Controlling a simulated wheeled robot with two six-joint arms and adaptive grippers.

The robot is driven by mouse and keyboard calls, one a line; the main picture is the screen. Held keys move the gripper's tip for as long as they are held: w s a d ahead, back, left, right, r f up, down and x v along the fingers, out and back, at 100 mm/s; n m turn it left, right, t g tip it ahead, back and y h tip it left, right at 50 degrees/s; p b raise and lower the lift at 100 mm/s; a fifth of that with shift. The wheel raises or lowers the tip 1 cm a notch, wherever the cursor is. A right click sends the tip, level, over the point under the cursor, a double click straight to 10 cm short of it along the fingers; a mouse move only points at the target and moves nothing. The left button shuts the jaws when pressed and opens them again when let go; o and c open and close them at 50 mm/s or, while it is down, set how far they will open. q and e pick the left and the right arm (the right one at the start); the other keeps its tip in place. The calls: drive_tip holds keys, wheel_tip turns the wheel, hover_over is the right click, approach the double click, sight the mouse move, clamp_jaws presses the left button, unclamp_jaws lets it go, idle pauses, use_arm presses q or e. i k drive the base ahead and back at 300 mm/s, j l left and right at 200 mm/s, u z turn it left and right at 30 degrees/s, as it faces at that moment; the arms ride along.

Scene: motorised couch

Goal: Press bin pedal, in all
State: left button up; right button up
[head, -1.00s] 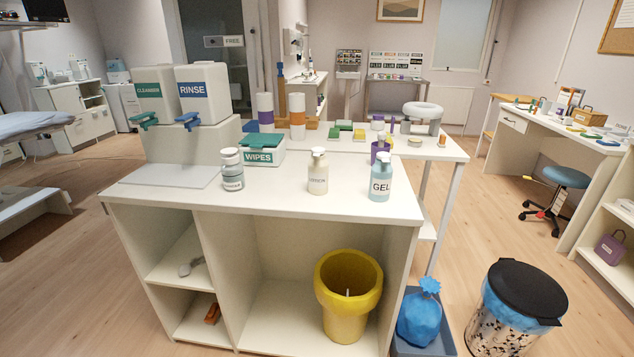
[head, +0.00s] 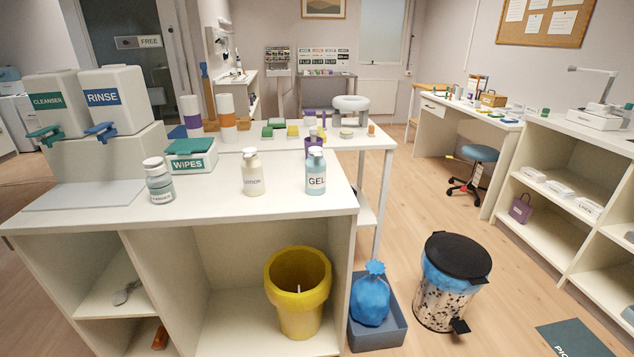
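The pedal bin (head: 440,305) stands on the floor right of the white counter, in the head view. It has a speckled body, a blue liner showing under the rim and a black lid (head: 458,256) that looks closed. Its black pedal (head: 460,326) sticks out low at the front right. Neither of my grippers shows in the head view.
A blue crate (head: 378,338) with a blue tied bag (head: 370,298) stands left of the bin. A yellow bucket (head: 299,305) sits in the counter's (head: 210,216) lower bay. A dark mat (head: 575,339) lies at the lower right. Floor between bin and right shelves (head: 553,222) is clear.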

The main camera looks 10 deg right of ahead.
sight(461, 327)
drive_tip(key=i+l+z, duration=0.15)
drive_tip(key=z, duration=0.25)
drive_tip(key=i+l+z, duration=0.2)
drive_tip(key=z, duration=0.2)
drive_tip(key=i+l+z, duration=0.15)
drive_tip(key=z, duration=0.25)
drive_tip(key=i+l+z, duration=0.1)
drive_tip(key=z, duration=0.2)
drive_tip(key=l, duration=0.1)
